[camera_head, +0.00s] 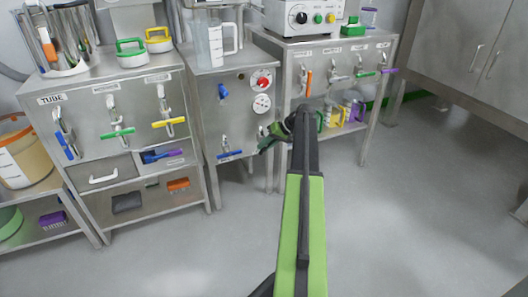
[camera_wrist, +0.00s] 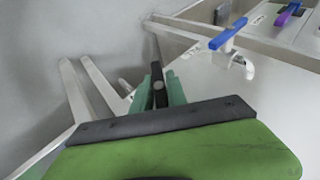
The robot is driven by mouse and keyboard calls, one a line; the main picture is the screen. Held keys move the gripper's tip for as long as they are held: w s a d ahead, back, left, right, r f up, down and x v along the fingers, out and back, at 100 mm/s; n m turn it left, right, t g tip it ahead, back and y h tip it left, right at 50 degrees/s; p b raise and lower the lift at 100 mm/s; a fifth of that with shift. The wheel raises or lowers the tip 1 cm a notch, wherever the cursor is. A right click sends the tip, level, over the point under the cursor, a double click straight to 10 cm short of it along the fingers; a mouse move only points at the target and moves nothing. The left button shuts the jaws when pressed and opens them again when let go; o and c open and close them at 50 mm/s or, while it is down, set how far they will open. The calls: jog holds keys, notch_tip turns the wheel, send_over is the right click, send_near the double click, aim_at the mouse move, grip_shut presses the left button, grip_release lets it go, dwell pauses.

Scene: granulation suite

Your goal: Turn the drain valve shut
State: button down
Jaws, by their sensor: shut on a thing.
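My gripper (camera_head: 268,141) is at the right front of the middle steel cabinet. In the wrist view its green fingers (camera_wrist: 158,92) are closed around a dark upright lever (camera_wrist: 157,72) with a grey round end. A small metal fitting (camera_head: 262,131) shows just beside the gripper in the head view. I cannot read any label naming the drain valve, and my fingers hide part of the lever. A valve with a blue bar handle (camera_head: 230,154) sits low on the middle cabinet; a blue-handled valve (camera_wrist: 228,35) also shows in the wrist view, apart from my gripper.
The left cabinet (camera_head: 85,88) carries blue, green and yellow handled valves. The right bench (camera_head: 345,100) has several coloured handles and a shelf below. The floor (camera_head: 400,220) is clear.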

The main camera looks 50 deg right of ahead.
jog(key=y+b, duration=0.1)
jog(key=b, duration=0.1)
jog(key=t+y+b, duration=0.1)
jog(key=shift+w+f+m+t+y+b, duration=0.15)
jog(key=shift+f+m+t+y+b, duration=0.15)
jog(key=shift+m+b, duration=0.1)
jog(key=shift+r+t+y+b, duration=0.35)
jog(key=shift+y+b, duration=0.25)
jog(key=shift+b, duration=0.3)
jog(key=shift+a+r, duration=0.1)
jog(key=c, duration=1.3)
grip_release()
jog(key=shift+c, duration=0.2)
